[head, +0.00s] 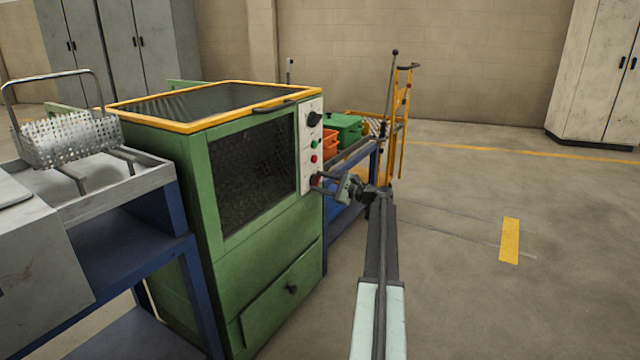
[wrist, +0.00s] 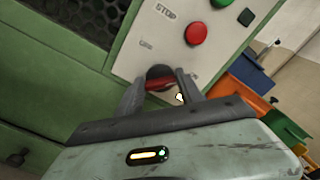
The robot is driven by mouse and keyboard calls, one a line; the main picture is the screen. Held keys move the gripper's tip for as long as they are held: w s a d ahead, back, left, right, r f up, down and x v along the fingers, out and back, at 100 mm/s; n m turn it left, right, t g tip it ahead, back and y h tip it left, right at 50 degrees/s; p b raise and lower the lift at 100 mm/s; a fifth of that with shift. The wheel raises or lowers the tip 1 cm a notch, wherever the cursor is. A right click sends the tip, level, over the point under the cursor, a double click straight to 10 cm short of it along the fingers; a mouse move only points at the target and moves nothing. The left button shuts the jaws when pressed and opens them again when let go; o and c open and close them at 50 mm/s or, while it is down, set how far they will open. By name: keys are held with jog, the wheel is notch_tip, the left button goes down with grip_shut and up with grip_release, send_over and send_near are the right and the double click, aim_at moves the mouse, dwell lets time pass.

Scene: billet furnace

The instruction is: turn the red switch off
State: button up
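The red switch (head: 316,181) is at the bottom of the white control panel (head: 310,145) on the green machine's front. In the wrist view, the red switch (wrist: 158,84) has a red bar on a dark round base, and it lies between my two fingers. My gripper (head: 325,180) is at the panel, with its fingers apart on either side of the switch; it also shows in the wrist view (wrist: 160,80). I cannot tell whether the fingers touch the red bar. A label that seems to read OFF stands above the switch; the fingers hide part of the surroundings.
Above the switch are a red button (wrist: 197,33), a green button (head: 314,143) and a black knob (head: 314,118). A blue bench (head: 345,205) with an orange bin (head: 330,141) and a green bin (head: 346,127) stands just behind. The floor at right is clear.

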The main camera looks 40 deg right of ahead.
jog(key=c, duration=0.5)
jog(key=shift+w+a, duration=0.1)
jog(key=shift+a, duration=0.05)
jog(key=shift+c, duration=1)
jog(key=n, duration=0.4)
jog(key=shift+f+n, duration=0.1)
jog(key=shift+n, duration=0.2)
jog(key=shift+f+n+b, duration=0.15)
jog(key=shift+n+b, duration=0.05)
jog(key=shift+n, duration=3.1)
jog(key=shift+f+n+b, duration=0.1)
jog(key=shift+n+b, duration=0.05)
jog(key=shift+n, duration=3.15)
